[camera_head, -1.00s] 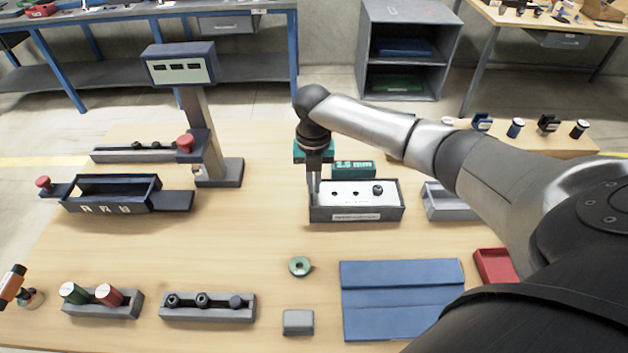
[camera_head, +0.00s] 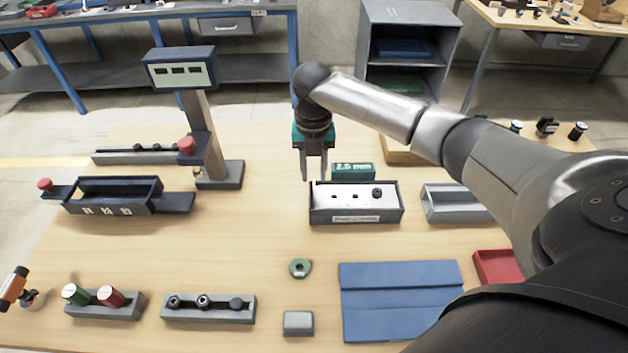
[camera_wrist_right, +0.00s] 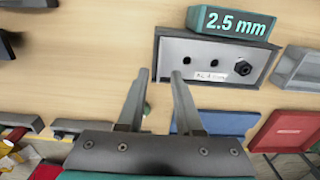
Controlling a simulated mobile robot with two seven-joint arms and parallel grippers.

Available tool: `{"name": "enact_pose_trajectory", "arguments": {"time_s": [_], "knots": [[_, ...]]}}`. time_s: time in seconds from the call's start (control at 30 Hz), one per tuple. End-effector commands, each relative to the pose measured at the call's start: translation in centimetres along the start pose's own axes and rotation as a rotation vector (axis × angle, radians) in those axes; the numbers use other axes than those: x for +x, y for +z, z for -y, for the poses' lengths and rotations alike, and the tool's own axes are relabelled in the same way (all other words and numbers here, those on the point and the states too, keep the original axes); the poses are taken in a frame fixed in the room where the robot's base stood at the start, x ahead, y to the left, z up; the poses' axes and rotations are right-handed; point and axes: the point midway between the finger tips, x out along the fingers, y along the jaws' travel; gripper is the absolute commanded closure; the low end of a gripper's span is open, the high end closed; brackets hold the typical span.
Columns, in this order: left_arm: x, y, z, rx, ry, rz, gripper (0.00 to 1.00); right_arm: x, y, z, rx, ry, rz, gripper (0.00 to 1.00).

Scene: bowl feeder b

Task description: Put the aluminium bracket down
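A pale plate (camera_head: 360,193) with two dark holes and a black knob or nut sits in a dark open-topped box (camera_head: 355,218) right of the table's middle; I take it to be the aluminium bracket. The plate (camera_wrist_right: 203,56) also shows in the right wrist view. My right gripper (camera_head: 314,178) is above the box's left end, pointing down. Its fingers are apart with nothing visible between them, as the right wrist view (camera_wrist_right: 160,76) also shows. It is clear of the plate. My left gripper is not in view.
A green block marked 2.5 mm (camera_head: 353,171) stands behind the box. A grey tray (camera_head: 455,215) is to its right. A blue mat (camera_head: 402,318), a green ring (camera_head: 300,268) and a small grey block (camera_head: 298,322) lie in front. A display post (camera_head: 200,135) stands left. Bare tabletop lies between.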

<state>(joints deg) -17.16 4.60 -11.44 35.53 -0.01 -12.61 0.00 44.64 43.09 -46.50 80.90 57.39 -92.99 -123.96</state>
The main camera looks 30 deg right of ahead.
Motion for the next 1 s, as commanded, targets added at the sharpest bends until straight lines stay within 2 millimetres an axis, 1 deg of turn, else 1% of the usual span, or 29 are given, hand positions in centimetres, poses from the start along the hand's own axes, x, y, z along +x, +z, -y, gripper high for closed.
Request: {"name": "enact_pose_trajectory", "arguments": {"time_s": [0.03,0.2,0.3,0.4,0.57,1.0], "knots": [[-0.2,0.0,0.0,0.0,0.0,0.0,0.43,-1.5,0.2,0.0,0.0,0.002,0.005,0.66],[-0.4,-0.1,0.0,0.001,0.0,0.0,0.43,-5.1,0.1,0.0,0.001,0.003,0.003,0.66],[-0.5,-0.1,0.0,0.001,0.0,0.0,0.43,-6.6,0.1,0.0,0.0,0.002,0.002,0.66],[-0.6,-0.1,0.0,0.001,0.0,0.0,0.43,-7.6,0.1,0.0,0.0,0.001,0.001,0.66],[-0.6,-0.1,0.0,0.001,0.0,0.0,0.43,-8.2,0.0,0.0,0.0,0.001,-0.001,0.66],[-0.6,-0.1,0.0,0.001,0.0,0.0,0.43,-8.2,0.0,0.0,0.0,0.0,-0.001,0.66]]}}
